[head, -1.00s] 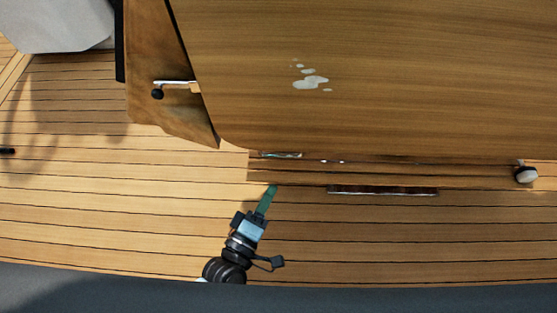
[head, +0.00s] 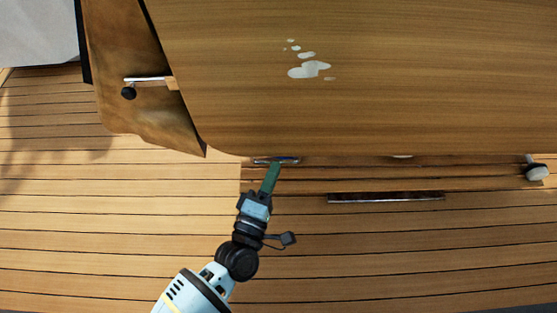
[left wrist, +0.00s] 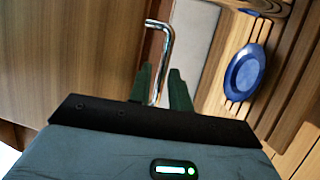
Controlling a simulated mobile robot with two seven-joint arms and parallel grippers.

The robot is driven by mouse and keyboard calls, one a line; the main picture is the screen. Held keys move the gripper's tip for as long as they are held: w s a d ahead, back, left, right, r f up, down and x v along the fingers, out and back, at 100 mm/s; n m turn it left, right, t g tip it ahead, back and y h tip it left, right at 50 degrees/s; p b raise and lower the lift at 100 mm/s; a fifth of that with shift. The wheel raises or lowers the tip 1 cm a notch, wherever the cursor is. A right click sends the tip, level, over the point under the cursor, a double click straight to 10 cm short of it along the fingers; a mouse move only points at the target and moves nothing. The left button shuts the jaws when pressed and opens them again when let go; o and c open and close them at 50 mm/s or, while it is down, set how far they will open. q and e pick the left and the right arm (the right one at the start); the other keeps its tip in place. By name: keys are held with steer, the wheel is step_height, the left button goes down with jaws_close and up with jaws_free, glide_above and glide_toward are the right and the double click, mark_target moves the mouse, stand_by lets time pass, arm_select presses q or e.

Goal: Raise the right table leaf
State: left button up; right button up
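A large wooden table top (head: 400,80) with white blotches fills the upper part of the head view. A metal bar handle (head: 277,160) shows at its lower edge; whether it belongs to the right leaf I cannot tell. My left gripper (head: 274,167) reaches up to this handle from below. In the left wrist view, the bent chrome handle (left wrist: 167,45) passes between the two dark fingers of my left gripper (left wrist: 160,82). A little room shows beside the bar, so the fingers look open around it. My right gripper is not in view.
A slanted wooden panel (head: 130,110) with a metal latch (head: 147,79) is at the left. A dark strip (head: 385,197) lies right of the gripper. A white knob-like part (head: 537,171) is at far right. A blue disc (left wrist: 246,77) shows in the wrist view. Planked floor (head: 90,220) is clear lower left.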

mark_target(279, 161)
arm_select(q)
steer(key=shift+x, duration=1.9)
steer(key=shift+c, duration=0.4)
steer(key=shift+c, duration=1.4)
steer(key=shift+r, duration=0.1)
jaws_close()
